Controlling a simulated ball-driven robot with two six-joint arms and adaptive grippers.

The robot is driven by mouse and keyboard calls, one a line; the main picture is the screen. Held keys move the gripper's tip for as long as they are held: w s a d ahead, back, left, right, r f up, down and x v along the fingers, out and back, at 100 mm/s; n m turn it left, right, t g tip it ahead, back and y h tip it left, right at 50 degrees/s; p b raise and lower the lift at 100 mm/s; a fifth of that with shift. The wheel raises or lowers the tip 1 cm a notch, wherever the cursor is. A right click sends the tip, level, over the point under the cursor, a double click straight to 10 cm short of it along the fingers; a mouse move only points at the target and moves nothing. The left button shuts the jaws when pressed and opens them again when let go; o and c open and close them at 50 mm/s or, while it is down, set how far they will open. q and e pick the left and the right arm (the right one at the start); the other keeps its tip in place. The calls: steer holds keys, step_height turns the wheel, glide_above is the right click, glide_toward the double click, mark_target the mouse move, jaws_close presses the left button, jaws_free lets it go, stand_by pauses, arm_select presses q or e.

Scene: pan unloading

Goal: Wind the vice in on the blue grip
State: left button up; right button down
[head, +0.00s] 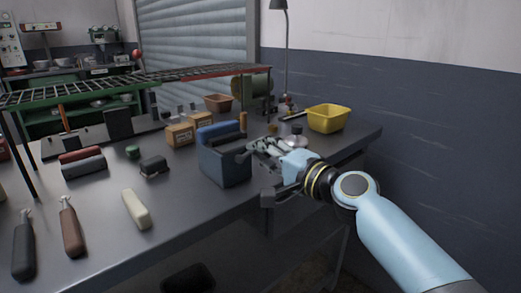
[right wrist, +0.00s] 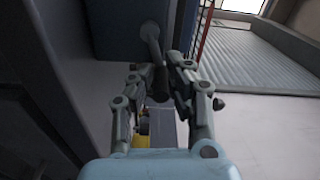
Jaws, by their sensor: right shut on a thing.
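The blue-grey vice (head: 226,166) stands at the front edge of the workbench. The blue grip (head: 217,129) lies across its top, at the jaws; I cannot tell how tightly the jaws hold it. My right gripper (head: 256,155) is at the vice's right side. In the right wrist view the gripper (right wrist: 158,88) is shut on the grey vice handle (right wrist: 151,40), whose rounded end sticks out past the fingers beside the vice body (right wrist: 112,30). My left gripper is not in view.
The workbench (head: 95,235) carries a cream grip (head: 136,209), a brown grip (head: 71,228) and a black grip (head: 23,245) at the front left. Small cardboard boxes (head: 181,134) stand behind the vice. A yellow bin (head: 327,118) stands at the back right.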

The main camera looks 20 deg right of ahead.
steer(key=f+m, duration=0.1)
steer(key=m, duration=0.1)
steer(key=f+m, duration=0.1)
steer(key=m, duration=0.1)
steer(key=shift+s+a+f+m, duration=0.1)
steer(key=shift+f+m, duration=0.15)
steer(key=shift+m, duration=0.75)
steer(key=shift+f+m, duration=0.25)
steer(key=shift+m, duration=0.75)
steer(key=c, duration=1.3)
jaws_free()
steer(key=shift+a, duration=0.1)
steer(key=v, duration=1.2)
steer(key=shift+r, duration=0.1)
